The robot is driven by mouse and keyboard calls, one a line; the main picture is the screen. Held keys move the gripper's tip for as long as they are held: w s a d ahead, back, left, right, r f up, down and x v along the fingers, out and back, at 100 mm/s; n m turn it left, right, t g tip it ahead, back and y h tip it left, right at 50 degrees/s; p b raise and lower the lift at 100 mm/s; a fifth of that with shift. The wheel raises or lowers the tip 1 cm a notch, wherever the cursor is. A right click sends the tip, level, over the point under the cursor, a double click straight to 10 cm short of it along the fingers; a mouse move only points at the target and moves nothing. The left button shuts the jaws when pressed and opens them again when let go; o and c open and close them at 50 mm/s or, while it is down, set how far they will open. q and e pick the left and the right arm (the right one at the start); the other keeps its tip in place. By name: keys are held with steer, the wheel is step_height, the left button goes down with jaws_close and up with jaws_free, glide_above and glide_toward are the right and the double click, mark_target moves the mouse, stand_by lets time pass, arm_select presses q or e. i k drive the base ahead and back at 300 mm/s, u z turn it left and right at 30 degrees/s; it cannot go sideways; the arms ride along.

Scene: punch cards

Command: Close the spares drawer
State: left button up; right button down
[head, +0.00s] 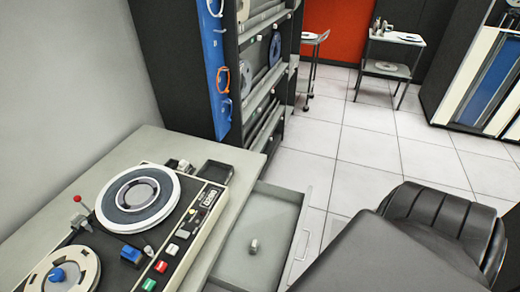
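The spares drawer (262,218) is a grey, shallow drawer. It stands pulled out to the right from under the desk that carries the tape machine. A small pale metal piece (254,247) is inside it. The drawer's front panel faces right, with a thin bar handle (301,246) on its outer side. The drawer's near end is cut off by the bottom edge of the head view. Neither of my grippers is in view.
A tape machine (185,262) with reels and coloured buttons sits on the desk (80,178). A black padded chair (445,213) stands right of the drawer, with a narrow gap of floor between. A reel rack (222,75) stands behind. Tiled floor (365,150) is clear beyond.

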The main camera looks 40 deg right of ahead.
mark_target(270, 216)
steer(key=u, duration=0.45)
steer(key=k, duration=0.85)
steer(key=z, duration=1.45)
steer(key=i, duration=0.5)
steer(key=u, duration=0.45)
